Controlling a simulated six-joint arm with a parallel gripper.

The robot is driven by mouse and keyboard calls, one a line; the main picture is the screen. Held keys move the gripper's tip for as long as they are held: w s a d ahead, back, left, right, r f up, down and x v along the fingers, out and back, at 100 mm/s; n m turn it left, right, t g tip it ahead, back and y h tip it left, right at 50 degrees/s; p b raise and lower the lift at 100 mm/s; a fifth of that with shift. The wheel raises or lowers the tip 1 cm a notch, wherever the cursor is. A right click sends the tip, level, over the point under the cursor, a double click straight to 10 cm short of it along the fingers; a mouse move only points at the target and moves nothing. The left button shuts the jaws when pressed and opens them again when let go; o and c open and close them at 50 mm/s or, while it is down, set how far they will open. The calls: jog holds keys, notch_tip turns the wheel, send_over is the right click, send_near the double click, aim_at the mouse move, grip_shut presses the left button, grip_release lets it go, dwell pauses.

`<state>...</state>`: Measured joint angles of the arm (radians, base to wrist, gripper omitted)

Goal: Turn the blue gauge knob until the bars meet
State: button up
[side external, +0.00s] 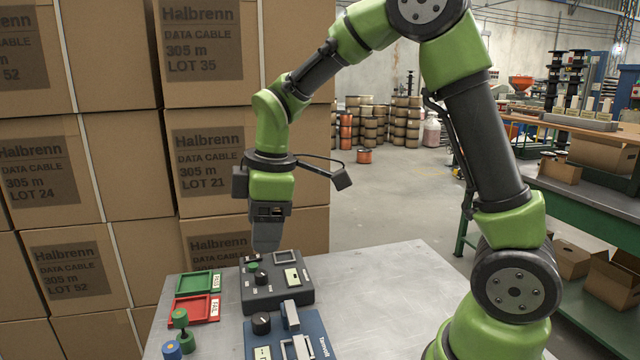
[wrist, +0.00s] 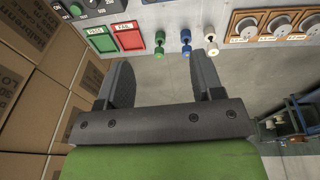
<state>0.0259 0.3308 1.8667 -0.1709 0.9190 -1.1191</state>
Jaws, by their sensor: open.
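A blue instrument (side external: 316,336) lies on the metal table at the front, with a black round knob (side external: 261,322) near its left edge. Its pale window (side external: 263,353) is cut by the frame edge; no bars can be made out. Behind it, a dark grey control box (side external: 277,297) carries a green knob (side external: 252,267), a black knob and a small screen. My gripper (side external: 266,247) points down above the back of this dark box, away from the blue instrument. In the wrist view its fingers (wrist: 158,66) are apart with nothing between them.
A green tray (side external: 199,292) and red tray (side external: 194,318) lie left of the dark box. Green (wrist: 159,45), blue (wrist: 186,43) and white (wrist: 211,42) double-ended pieces stand nearby. Stacked cartons (side external: 115,165) wall the left side. The table's right part is bare.

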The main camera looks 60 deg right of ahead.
jog(key=s+a+r+m+t, duration=0.1)
jog(key=s+r+m+t, duration=0.2)
jog(key=s+r+m, duration=0.5)
jog(key=shift+s+a+r+y, duration=0.2)
jog(key=shift+s+a+y, duration=0.2)
jog(key=shift+s, duration=0.8)
jog(key=n+g+h, duration=0.1)
jog(key=n+g, duration=0.3)
jog(key=g, duration=0.1)
send_over(260, 317)
notch_tip(260, 317, down, 17)
notch_tip(260, 317, down, 11)
jog(key=shift+r, duration=0.15)
jog(key=c, duration=0.9)
